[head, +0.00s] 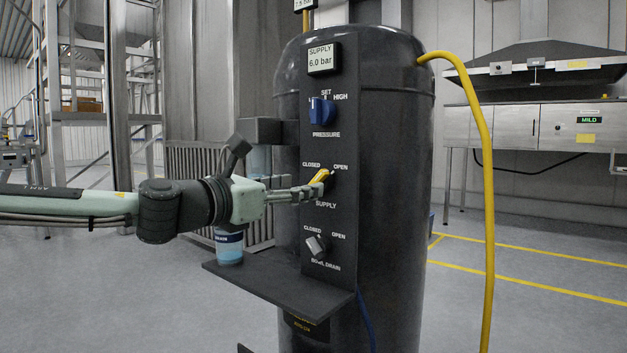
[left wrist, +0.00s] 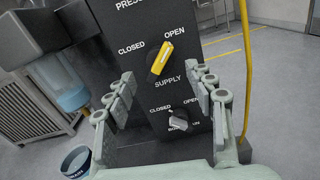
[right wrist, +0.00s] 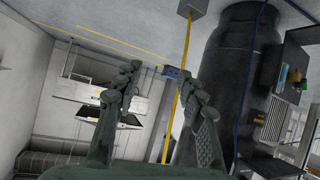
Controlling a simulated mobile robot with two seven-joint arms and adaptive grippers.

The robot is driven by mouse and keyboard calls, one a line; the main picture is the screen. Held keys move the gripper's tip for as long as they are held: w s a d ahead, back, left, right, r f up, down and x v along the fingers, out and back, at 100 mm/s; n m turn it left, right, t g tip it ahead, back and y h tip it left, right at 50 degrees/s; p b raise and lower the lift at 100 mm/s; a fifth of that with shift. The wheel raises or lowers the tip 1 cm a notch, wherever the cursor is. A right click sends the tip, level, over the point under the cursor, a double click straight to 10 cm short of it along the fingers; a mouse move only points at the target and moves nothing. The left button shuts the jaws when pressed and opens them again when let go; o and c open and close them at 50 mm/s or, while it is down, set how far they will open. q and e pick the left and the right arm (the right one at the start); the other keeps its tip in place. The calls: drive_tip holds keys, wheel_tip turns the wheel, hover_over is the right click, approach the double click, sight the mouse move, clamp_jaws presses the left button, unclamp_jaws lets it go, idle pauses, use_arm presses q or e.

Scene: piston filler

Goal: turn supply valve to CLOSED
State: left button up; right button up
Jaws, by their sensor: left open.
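The supply valve's yellow handle (head: 319,176) is on the dark panel, between the labels CLOSED and OPEN. In the left wrist view the yellow handle (left wrist: 161,57) tilts up and right toward OPEN. My left gripper (head: 308,192) is close in front of the panel at the handle. In the left wrist view its fingers (left wrist: 168,78) are spread with nothing between them, and the handle shows beyond the tips; I cannot tell whether they touch it. My right gripper (right wrist: 160,75) is open and empty, away from the panel. The supply display (head: 321,59) reads 6.0 bar.
The blue pressure knob (head: 322,112) is above the valve and the grey bowl drain knob (head: 316,245) below. A dark shelf (head: 290,290) juts out under the arm, with a blue-and-white cup (head: 229,248) near it. A yellow hose (head: 488,200) hangs right of the tank.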

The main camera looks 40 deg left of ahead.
sight(319, 181)
use_arm(q)
drive_tip(key=shift+w+d+p, duration=0.2)
drive_tip(key=shift+w+p, duration=0.65)
drive_tip(key=shift+w, duration=1.8)
use_arm(e)
drive_tip(key=s+d+f+g+h, duration=0.2)
drive_tip(key=s+d+f+g, duration=0.2)
drive_tip(key=s+d+f, duration=0.2)
drive_tip(key=shift+s+d+m+g+h, duration=0.3)
drive_tip(key=shift+s+d+m+g, duration=0.1)
drive_tip(key=shift+d, duration=0.15)
use_arm(q)
drive_tip(key=shift+c, duration=0.3)
drive_tip(key=c, duration=1.1)
